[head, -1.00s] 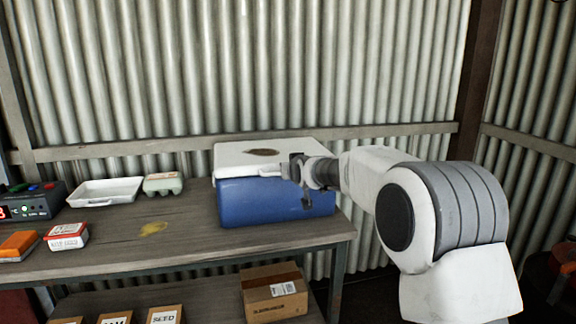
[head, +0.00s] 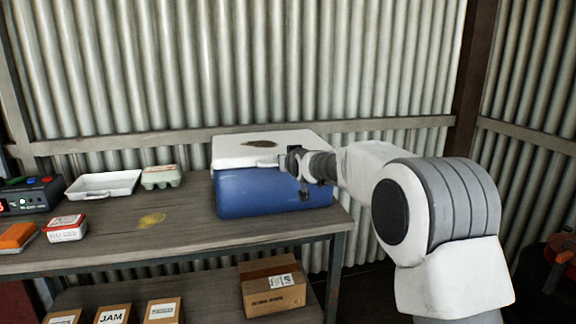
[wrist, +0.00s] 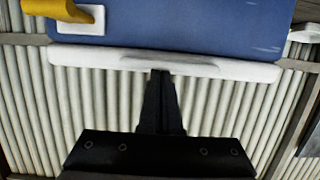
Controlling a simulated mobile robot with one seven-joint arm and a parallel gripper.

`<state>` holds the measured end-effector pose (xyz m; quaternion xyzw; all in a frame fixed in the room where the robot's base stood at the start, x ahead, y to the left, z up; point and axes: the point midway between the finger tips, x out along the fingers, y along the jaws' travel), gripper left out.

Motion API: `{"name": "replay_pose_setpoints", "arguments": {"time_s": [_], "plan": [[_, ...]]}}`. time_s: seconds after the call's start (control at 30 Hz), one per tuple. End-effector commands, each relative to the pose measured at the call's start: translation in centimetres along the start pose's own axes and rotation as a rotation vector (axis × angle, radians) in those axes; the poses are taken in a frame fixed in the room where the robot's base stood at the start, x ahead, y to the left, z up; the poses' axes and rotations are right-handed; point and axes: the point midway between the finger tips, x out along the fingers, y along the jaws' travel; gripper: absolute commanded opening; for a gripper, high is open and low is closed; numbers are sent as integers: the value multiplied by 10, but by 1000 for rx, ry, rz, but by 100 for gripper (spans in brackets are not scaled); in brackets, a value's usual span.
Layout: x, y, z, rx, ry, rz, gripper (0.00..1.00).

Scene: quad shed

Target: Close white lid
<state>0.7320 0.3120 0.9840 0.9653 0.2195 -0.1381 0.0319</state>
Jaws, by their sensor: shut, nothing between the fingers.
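The white lid (head: 225,149) lies about flat over the blue cooler (head: 255,194) on the bench, with a dark brown patch on its top. No gap shows between lid and cooler in the head view. My gripper (head: 291,162) is at the lid's front edge, toward its right end. In the wrist view the lid's edge (wrist: 85,57) runs across below the blue cooler wall (wrist: 180,25). My gripper's fingertips (wrist: 161,73) are together and empty, at the raised lip in the middle of that edge. I cannot tell whether they touch it.
A white tray (head: 104,185), an egg carton (head: 161,177), a red-and-white box (head: 67,229) and an orange item (head: 17,236) stand left on the bench. A cardboard box (head: 272,298) sits on the shelf below. A corrugated wall (head: 250,60) stands behind. A yellow part (wrist: 80,12) shows on the cooler.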

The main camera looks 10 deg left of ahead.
Motion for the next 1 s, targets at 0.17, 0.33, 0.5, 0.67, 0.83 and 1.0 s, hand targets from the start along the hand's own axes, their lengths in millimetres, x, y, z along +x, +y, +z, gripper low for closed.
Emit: {"name": "replay_pose_setpoints", "arguments": {"time_s": [0.17,0.33,0.5,0.67,0.83,1.0], "plan": [[-3,3,8,2,-45,3,0],[-19,5,-35,1,-6,5,0],[-29,4,-9,1,-6,4,0],[-41,3,12,1,-1,3,0],[-51,3,35,1,0,3,0],[-58,3,49,0,3,3,0]]}}
